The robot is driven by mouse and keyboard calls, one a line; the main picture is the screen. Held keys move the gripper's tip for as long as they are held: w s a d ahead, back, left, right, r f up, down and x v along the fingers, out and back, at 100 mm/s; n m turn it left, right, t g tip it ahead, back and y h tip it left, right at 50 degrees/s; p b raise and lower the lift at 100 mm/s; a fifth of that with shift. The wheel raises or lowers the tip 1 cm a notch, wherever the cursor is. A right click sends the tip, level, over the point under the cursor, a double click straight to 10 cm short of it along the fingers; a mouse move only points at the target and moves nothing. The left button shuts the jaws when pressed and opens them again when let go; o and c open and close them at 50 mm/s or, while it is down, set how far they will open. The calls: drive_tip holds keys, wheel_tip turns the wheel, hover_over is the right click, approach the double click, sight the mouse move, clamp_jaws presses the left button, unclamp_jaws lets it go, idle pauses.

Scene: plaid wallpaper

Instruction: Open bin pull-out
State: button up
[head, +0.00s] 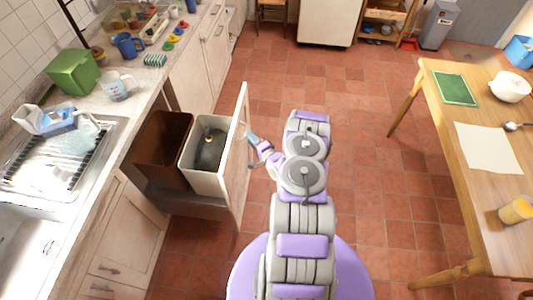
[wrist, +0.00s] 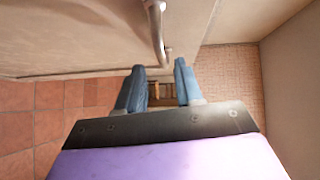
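The bin pull-out is drawn out from the counter, with its wooden front panel (head: 238,150) standing clear of the cabinets. It holds a brown bin (head: 163,143) and a white bin (head: 197,181) with something dark inside. My gripper (head: 255,140) is at the outer face of the panel. In the wrist view its two blue fingers (wrist: 159,72) are apart with nothing visible between them. A metal bar handle (wrist: 157,30) on the panel runs down to just beyond the fingertips. Whether the fingers touch the handle is unclear.
A sink (head: 25,225) with a drying rack, a green box (head: 73,72) and mugs are on the left counter. A wooden table (head: 455,110) stands at right. The tiled floor (head: 365,170) between is clear.

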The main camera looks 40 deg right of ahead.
drive_tip(key=s+a+p, duration=0.1)
drive_tip(key=s, duration=1.1)
drive_tip(key=shift+s+a+r, duration=0.15)
drive_tip(key=shift+a+r, duration=0.2)
drive_tip(key=shift+r, duration=0.05)
drive_tip(key=w+r+n+g+y, duration=0.2)
drive_tip(key=w+r+n+g, duration=0.4)
drive_tip(key=w+n, duration=0.25)
drive_tip(key=s+a+r+n+g+h+b, duration=0.15)
drive_tip(key=a+r+n+g, duration=0.4)
drive_tip(key=r, duration=0.95)
drive_tip(key=s+a+r+n+g, duration=0.1)
drive_tip(key=s+a+r+g, duration=0.1)
drive_tip(key=s+a+r, duration=0.3)
drive_tip(key=s+a+r+n+g+y, duration=0.1)
drive_tip(key=s+a+r, duration=0.5)
drive_tip(key=s+a, duration=0.6)
drive_tip(key=s+a+r+n+g+b, duration=0.1)
drive_tip(key=s+a+r+g, duration=0.3)
drive_tip(key=s+a, duration=0.5)
drive_tip(key=s+r+n, duration=0.1)
drive_tip(key=s, duration=0.5)
drive_tip(key=shift+r+n, duration=0.3)
drive_tip(key=shift+r, duration=0.05)
